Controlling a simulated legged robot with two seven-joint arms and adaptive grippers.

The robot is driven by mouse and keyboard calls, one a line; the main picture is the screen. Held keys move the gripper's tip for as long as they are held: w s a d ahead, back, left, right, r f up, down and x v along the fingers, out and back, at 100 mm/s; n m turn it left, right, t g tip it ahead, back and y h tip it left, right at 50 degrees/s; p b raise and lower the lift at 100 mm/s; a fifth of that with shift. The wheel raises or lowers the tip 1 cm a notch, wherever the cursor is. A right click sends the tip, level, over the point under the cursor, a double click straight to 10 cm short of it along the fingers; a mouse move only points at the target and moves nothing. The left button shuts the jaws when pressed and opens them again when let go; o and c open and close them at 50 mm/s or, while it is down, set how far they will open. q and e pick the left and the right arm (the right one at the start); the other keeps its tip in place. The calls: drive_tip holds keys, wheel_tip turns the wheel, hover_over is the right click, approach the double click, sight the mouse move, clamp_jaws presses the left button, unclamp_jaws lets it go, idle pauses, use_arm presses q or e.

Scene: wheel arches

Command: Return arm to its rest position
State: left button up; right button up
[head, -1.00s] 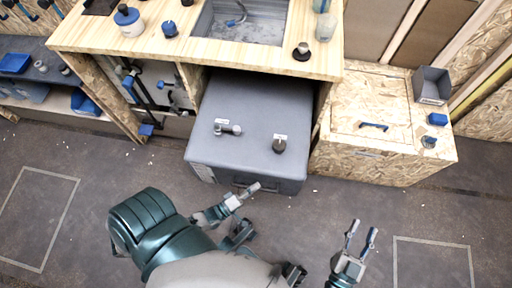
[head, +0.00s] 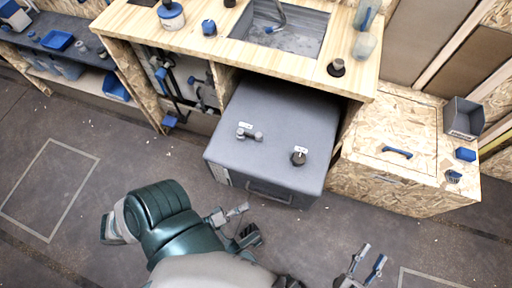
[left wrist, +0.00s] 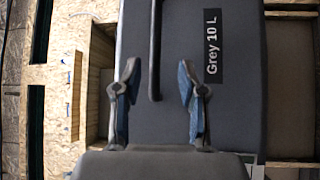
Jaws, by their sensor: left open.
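My left arm is folded low at the front in the head view. My left gripper (head: 241,211) is in front of the grey box and apart from it, and it looks empty. In the left wrist view the left gripper (left wrist: 158,80) shows two spread fingers with nothing between them. Beyond the fingers is the grey box (left wrist: 180,60) with the label "Grey 10 L" and a dark handle. My right gripper (head: 370,262) is low at the right in the head view, its two fingers apart and empty.
The grey box (head: 285,105) juts out from under a wooden counter (head: 125,22) with a sink (head: 290,32). A chipboard chest (head: 400,185) stands at right. Floor at left is clear.

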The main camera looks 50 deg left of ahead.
use_arm(q)
drive_tip(key=shift+v, duration=0.75)
